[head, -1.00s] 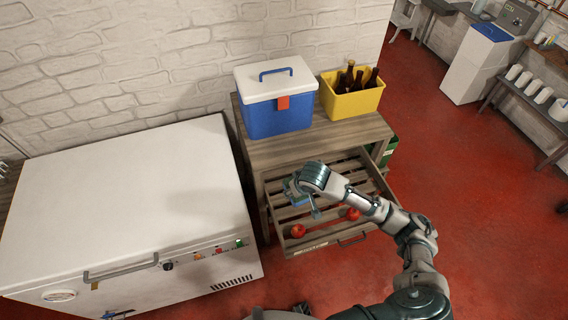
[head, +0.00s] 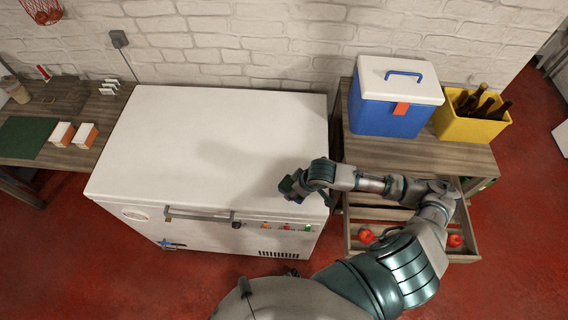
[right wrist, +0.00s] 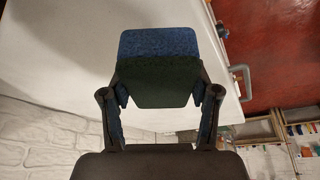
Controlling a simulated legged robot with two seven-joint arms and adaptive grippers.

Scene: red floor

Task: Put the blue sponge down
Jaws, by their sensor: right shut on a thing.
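The blue sponge (right wrist: 159,45), blue with a dark green layer, is gripped between the two fingers of my right gripper (right wrist: 158,95) in the right wrist view. In the head view the sponge (head: 286,187) is small and looks dark at the end of my right arm. My right gripper (head: 294,184) is over the front right part of the white chest freezer's lid (head: 200,125). I cannot tell how far the sponge is above the lid. My left gripper is not in view.
The freezer lid is bare. To its right, a wooden table (head: 425,155) holds a blue cooler (head: 385,110) and a yellow crate (head: 470,126) of bottles. Its slatted drawer (head: 462,257) is open, with red apples (head: 366,236). A left table has small boxes (head: 85,135) and a green mat (head: 28,138).

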